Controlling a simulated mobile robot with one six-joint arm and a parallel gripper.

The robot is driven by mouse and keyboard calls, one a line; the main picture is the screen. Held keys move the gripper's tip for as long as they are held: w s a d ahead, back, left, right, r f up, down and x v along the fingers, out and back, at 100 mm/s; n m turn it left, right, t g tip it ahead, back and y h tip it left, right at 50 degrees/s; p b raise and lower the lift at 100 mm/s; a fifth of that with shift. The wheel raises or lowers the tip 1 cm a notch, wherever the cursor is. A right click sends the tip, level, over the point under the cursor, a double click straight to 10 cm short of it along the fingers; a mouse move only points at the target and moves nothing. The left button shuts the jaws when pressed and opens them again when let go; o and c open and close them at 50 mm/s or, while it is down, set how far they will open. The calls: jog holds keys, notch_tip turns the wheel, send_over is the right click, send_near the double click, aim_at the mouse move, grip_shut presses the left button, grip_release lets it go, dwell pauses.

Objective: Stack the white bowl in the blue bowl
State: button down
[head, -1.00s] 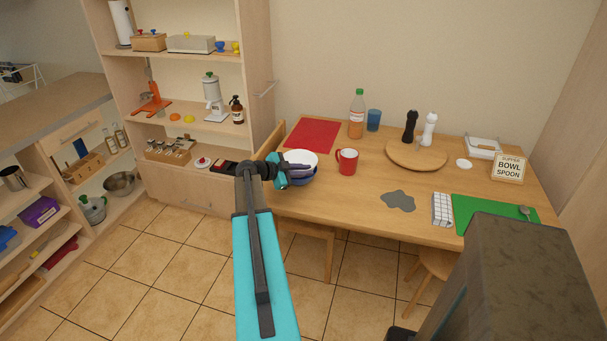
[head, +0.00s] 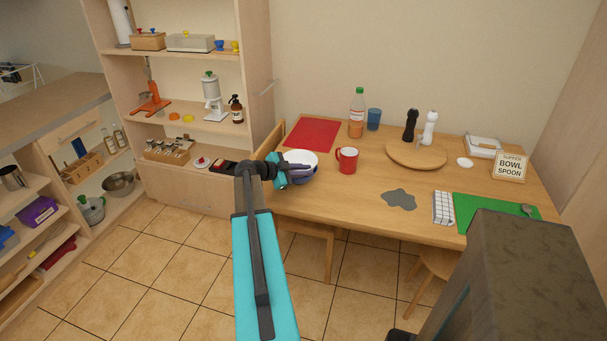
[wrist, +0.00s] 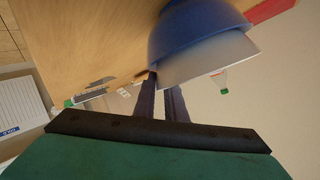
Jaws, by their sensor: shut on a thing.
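The white bowl (head: 299,158) is at the table's left front, inside the blue bowl (head: 309,177), which shows beneath and around it. In the wrist view the white bowl (wrist: 208,60) stands out past the rim of the blue bowl (wrist: 195,27), seen from the side. My gripper (head: 301,169) is shut on the near rim of the white bowl. In the wrist view my gripper's two dark fingers (wrist: 162,86) meet the white wall. Whether the white bowl rests fully on the blue bowl's bottom is hidden.
A red mug (head: 347,161) stands close to the right of the bowls. A red placemat (head: 313,134) lies behind them. A bottle (head: 357,114) and blue cup (head: 374,120) stand farther back. A chair (head: 270,143) is at the left edge.

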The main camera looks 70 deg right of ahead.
jog(key=c, duration=1.8)
grip_release()
jog(key=shift+o, duration=0.2)
jog(key=shift+r+p, duration=0.4)
jog(key=shift+p, duration=0.35)
jog(key=shift+r+p, duration=0.35)
jog(key=shift+p, duration=0.4)
jog(key=b+v, duration=0.3)
jog(key=v, duration=0.9)
jog(key=shift+f, duration=0.15)
